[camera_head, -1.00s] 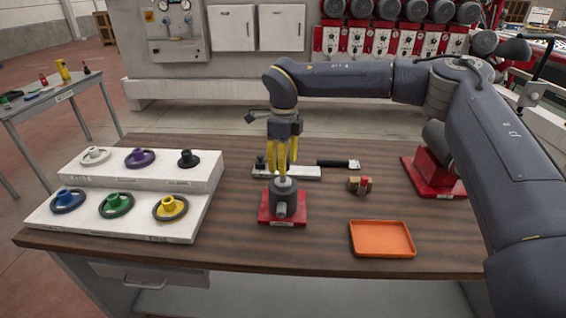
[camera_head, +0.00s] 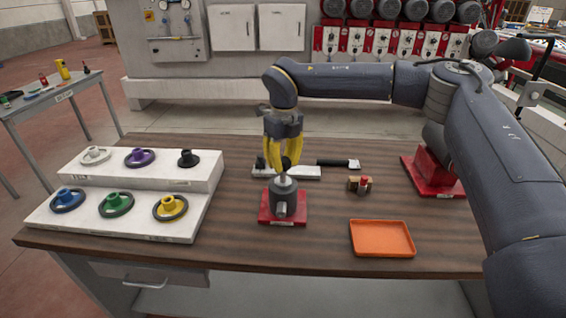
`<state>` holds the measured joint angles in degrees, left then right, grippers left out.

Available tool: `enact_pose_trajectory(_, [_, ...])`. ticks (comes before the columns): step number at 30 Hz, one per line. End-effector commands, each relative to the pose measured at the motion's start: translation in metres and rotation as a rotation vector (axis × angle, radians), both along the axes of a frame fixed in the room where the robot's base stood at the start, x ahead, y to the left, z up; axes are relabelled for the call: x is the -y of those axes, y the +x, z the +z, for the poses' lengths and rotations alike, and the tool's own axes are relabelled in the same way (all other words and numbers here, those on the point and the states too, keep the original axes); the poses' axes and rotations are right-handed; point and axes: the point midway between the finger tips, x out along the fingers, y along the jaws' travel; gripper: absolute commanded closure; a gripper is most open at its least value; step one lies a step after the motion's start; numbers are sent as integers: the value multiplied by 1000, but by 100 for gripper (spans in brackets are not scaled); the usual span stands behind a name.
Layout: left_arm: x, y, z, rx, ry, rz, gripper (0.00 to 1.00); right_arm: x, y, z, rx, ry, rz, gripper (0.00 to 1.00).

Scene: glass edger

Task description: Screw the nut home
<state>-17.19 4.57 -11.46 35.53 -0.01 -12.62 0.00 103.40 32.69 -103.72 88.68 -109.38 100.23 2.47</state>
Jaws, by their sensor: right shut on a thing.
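My right gripper (camera_head: 285,168) points straight down over the red-based fixture (camera_head: 283,207). The fixture has a dark grey round body with a pale metal tip on top. The yellow fingers are shut on a small dark piece (camera_head: 286,163), which I take to be the nut; the fingers partly hide it. It sits at or just above the pale tip, and I cannot tell how far down it is. My left gripper is not in view.
A white two-step rack (camera_head: 120,228) with several coloured handwheels stands at left. An orange tray (camera_head: 382,239) lies front right. A small brass-coloured block with a red top (camera_head: 361,184) and a black-handled tool (camera_head: 335,163) lie nearby. The front middle of the table is clear.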

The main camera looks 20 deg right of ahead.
Motion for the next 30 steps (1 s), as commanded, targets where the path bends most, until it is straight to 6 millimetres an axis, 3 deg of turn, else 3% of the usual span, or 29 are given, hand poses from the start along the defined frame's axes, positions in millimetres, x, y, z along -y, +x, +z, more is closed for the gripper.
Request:
enact_pose_trajectory(17, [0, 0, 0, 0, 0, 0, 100, 0, -1, -1, -2, 0, -641, 100])
enact_pose_trajectory(18, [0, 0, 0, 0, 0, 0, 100, 0, -1, -1, -2, -1, -671, 72])
enact_pose_trajectory(24, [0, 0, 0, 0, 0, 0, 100, 0, 0, -1, -1, -1, -662, 48])
enact_pose_trajectory(30, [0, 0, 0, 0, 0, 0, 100, 0, 0, 0, 0, 0, -661, 48])
